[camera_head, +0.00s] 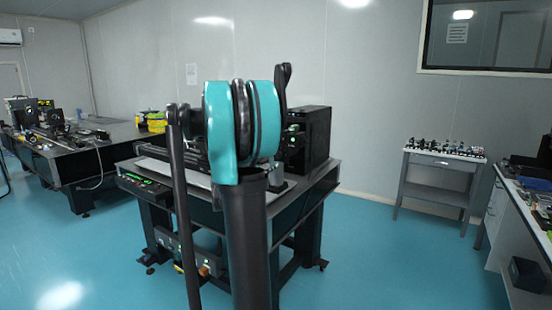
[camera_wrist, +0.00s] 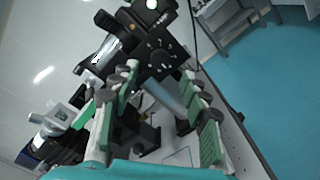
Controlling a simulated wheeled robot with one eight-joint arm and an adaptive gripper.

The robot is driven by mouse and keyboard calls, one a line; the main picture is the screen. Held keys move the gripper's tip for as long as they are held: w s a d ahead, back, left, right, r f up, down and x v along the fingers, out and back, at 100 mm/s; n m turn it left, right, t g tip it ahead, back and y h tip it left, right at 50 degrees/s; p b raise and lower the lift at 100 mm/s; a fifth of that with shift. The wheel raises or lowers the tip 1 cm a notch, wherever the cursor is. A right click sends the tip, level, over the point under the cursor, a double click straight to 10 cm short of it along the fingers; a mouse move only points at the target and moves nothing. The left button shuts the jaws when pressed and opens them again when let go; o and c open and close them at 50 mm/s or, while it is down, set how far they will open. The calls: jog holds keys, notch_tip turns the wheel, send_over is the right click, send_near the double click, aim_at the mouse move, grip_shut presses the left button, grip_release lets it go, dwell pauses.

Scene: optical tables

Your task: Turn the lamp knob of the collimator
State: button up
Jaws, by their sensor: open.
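A black boxy instrument (camera_head: 317,135), likely the collimator, stands at the right end of the near optical table. In the wrist view, a black instrument body (camera_wrist: 152,46) has a round face with small marks and a bright disc at its top; which part is the lamp knob I cannot tell. My gripper (camera_wrist: 160,76) is open, its green-padded fingers spread on both sides below this body. I see nothing held between them. Whether a finger touches the instrument is unclear. In the head view my teal and black arm hides most of my gripper and part of the instrument.
The near optical table (camera_head: 150,165) carries more black equipment. Another laden table (camera_head: 85,155) stands at the left. A small grey side table (camera_head: 440,165) with small parts and a cluttered bench (camera_head: 530,195) stand at the right. The teal floor between them is clear.

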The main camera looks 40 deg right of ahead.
jog(key=shift+x, duration=2.75)
jog(key=shift+c, duration=0.2)
grip_shut()
jog(key=shift+m, duration=4.4)
